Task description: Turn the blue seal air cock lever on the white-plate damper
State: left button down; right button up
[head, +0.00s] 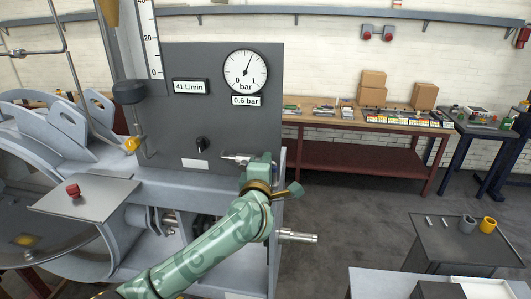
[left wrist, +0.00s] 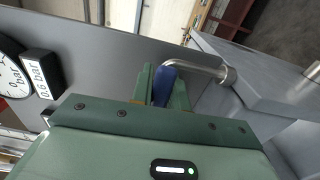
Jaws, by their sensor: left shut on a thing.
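In the left wrist view the blue lever (left wrist: 164,86) stands between the two green fingers of my left gripper (left wrist: 162,90), which is shut on it. A bent silver rod (left wrist: 200,66) runs right from the lever to a round metal collar beside a grey housing. In the head view my left gripper (head: 256,168) is at the lower right of the grey panel, and the blue lever is hidden there. A small white plate (head: 195,163) is on the panel below a black knob (head: 201,145). My right gripper is not in view.
The grey panel (head: 225,110) carries a round gauge (head: 246,71) labelled 0.6 bar and a 41 L/min display (head: 189,87). A silver fitting (head: 236,158) lies just left of my gripper. A metal pipe end (head: 298,236) sticks out below right.

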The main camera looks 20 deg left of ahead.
pick_arm(q)
jog(key=shift+f+m, duration=0.3)
jog(key=c, duration=1.4)
grip_release()
jog(key=shift+r, duration=0.1)
jog(key=shift+o, duration=0.2)
jog(key=shift+s, duration=0.15)
jog(key=b+v, duration=0.1)
jog(key=v, duration=1.5)
jog(key=shift+d, duration=0.15)
